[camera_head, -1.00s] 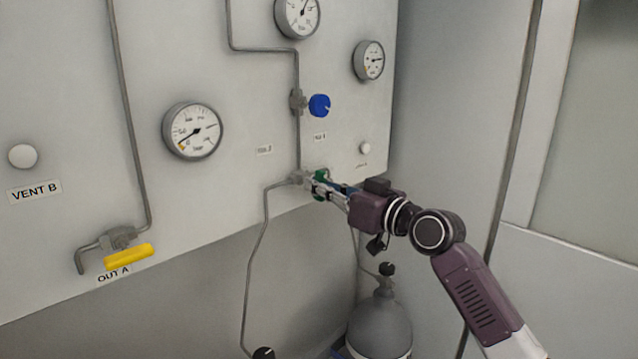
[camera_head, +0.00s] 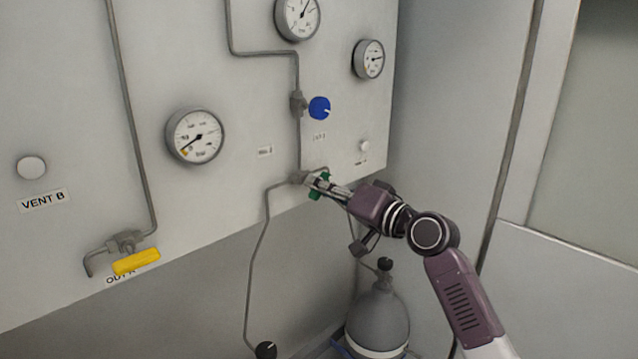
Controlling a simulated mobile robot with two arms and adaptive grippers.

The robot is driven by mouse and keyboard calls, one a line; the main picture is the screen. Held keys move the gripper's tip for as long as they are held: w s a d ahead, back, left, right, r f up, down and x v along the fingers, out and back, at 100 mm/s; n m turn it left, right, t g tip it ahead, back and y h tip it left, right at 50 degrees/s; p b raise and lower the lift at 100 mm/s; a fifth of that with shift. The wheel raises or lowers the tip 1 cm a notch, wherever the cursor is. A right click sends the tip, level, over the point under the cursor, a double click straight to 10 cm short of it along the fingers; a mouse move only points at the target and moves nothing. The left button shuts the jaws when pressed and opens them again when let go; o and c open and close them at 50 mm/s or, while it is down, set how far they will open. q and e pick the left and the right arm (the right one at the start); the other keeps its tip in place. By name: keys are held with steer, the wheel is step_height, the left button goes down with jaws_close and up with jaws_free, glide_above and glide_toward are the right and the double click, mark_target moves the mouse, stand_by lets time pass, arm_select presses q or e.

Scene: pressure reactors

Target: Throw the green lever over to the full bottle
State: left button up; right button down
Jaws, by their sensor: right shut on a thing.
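The green lever (camera_head: 325,178) sits on the valve at the lower edge of the panel, where several thin pipes meet. My right gripper (camera_head: 318,185) is shut on the green lever, and its fingers hide much of it. Green shows above and below the fingers. A grey gas bottle (camera_head: 378,318) stands below the panel, with a black knob on top. A second black knob (camera_head: 265,350) shows at the bottom edge, and what is under it is out of frame. My left gripper is not in view.
The panel (camera_head: 80,80) carries a large gauge (camera_head: 195,135), a gauge at the right (camera_head: 368,59) and a top gauge (camera_head: 297,17). A blue knob (camera_head: 319,108) is above the green lever. A yellow lever (camera_head: 136,262) is at lower left. A wall stands close on the right.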

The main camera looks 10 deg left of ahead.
stand_by(0.5)
steer(key=c, duration=2)
jaws_free()
steer(key=v, duration=1.2)
steer(key=shift+w+f, duration=0.1)
